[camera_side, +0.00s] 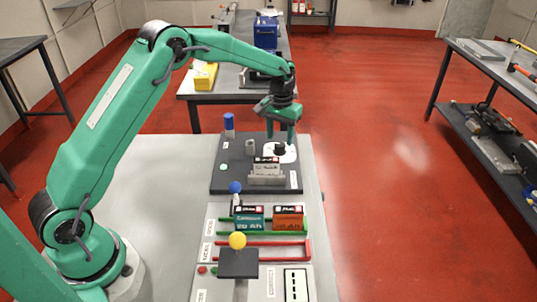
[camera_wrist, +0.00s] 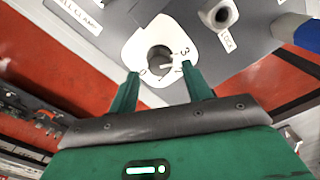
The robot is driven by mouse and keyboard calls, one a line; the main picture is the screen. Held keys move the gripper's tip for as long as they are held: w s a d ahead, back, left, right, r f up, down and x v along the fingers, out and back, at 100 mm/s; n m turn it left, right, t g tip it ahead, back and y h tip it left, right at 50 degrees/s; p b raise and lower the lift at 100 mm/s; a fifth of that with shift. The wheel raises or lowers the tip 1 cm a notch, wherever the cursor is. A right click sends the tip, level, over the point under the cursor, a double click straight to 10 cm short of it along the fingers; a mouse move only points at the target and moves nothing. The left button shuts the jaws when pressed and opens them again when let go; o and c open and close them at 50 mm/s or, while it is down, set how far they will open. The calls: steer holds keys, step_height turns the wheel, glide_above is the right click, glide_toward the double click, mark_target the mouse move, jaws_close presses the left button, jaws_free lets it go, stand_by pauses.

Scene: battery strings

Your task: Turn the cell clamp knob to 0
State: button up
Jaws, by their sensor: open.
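The cell clamp knob (camera_side: 280,149) is a small dark knob on a white dial plate (camera_side: 292,156) at the back right of the dark panel. In the wrist view the knob (camera_wrist: 158,58) looks round and grey, with a pale mark at its lower right. The dial plate (camera_wrist: 133,48) carries printed numbers, with 3 and 2 readable at right; the number at lower left is partly hidden and unclear. My gripper (camera_side: 281,136) is open above the knob. In the wrist view its fingertips (camera_wrist: 162,77) stand apart, overlapping the plate's lower edge; contact cannot be told.
A grey block-like fixture (camera_side: 267,174) stands just in front of the dial. A grey post (camera_side: 250,147) and a blue-topped cylinder (camera_side: 229,126) stand to the left.

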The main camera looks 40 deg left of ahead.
mark_target(280, 144)
steer(key=shift+f, duration=1.5)
